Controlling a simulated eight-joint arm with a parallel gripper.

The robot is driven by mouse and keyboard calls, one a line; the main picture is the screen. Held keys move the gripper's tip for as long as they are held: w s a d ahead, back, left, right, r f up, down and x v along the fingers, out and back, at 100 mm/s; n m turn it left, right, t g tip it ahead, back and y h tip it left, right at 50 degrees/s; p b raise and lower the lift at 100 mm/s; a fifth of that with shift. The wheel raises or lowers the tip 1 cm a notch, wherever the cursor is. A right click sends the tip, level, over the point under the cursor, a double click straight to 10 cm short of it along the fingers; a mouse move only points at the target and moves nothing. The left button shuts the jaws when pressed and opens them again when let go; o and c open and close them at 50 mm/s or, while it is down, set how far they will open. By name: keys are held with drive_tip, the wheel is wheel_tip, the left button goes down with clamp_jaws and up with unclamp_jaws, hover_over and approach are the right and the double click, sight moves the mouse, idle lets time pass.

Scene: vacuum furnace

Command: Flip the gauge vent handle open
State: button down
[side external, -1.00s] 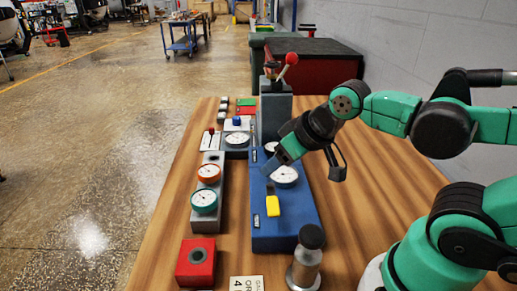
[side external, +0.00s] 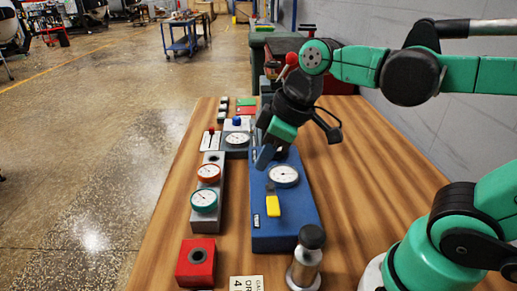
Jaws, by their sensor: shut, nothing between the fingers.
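A yellow handle (side external: 273,205) lies on the blue panel (side external: 285,235), just below a round white gauge (side external: 284,175). It is the likely gauge vent handle, but I can read no label naming it. My gripper (side external: 264,160) is shut and empty, pointing down over the far part of the blue panel. It shows up and left of the gauge and apart from the yellow handle. A red-ball lever (side external: 291,59) shows behind my wrist.
A grey block with an orange gauge (side external: 208,172) and a teal gauge (side external: 204,200) stands left of the panel. A red block (side external: 196,262) and a dark-capped cylinder (side external: 308,258) stand near the front. The wooden table (side external: 375,165) is clear to the right.

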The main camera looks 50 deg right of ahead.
sight(272, 199)
drive_tip(key=a+n, duration=0.1)
drive_tip(key=r+n+g, duration=0.1)
drive_tip(key=n, duration=0.1)
drive_tip(key=shift+a+r+g+y, duration=0.2)
drive_tip(key=shift+a+g+y, duration=0.1)
drive_tip(key=shift+a+y, duration=0.1)
drive_tip(key=shift+s+d+f, duration=0.15)
drive_tip(key=shift+f, duration=2.25)
drive_tip(key=shift+s+d+f, duration=0.1)
drive_tip(key=shift+d+f, duration=0.05)
drive_tip(key=shift+f, duration=2.2)
